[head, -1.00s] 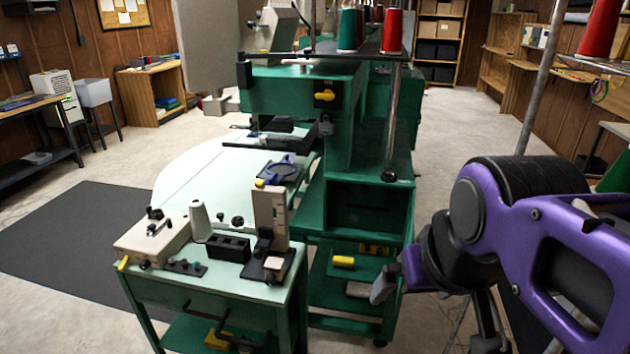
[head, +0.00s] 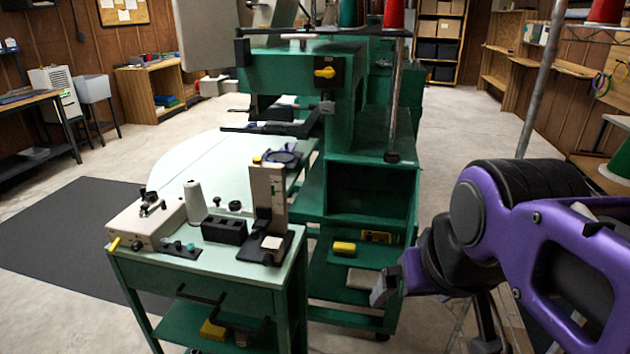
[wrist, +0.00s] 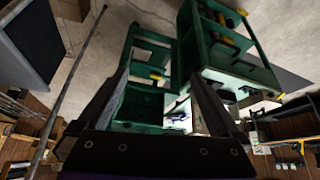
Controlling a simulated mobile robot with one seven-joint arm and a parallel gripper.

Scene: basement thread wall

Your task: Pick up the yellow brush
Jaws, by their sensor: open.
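A small yellow block-like item (head: 344,248), possibly the yellow brush, lies on a lower green shelf (head: 330,268) of the machine stand in the head view. Its bristles cannot be made out. A yellow item on a green shelf also shows small in the wrist view (wrist: 156,76). Another yellow piece (head: 213,329) sits on the cart's lower shelf. My gripper (wrist: 158,76) is open and empty, its two dark fingers pointing toward the green stand. In the head view my gripper (head: 384,288) is at the right, apart from the shelf and partly hidden by my arm.
A pale-topped green cart (head: 262,290) with a block stand (head: 268,205), white cone (head: 195,203) and beige box (head: 147,220) stands left of the shelves. A beige block (head: 362,280) lies near the yellow item. A metal pole (head: 540,85) rises at right. Floor behind is clear.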

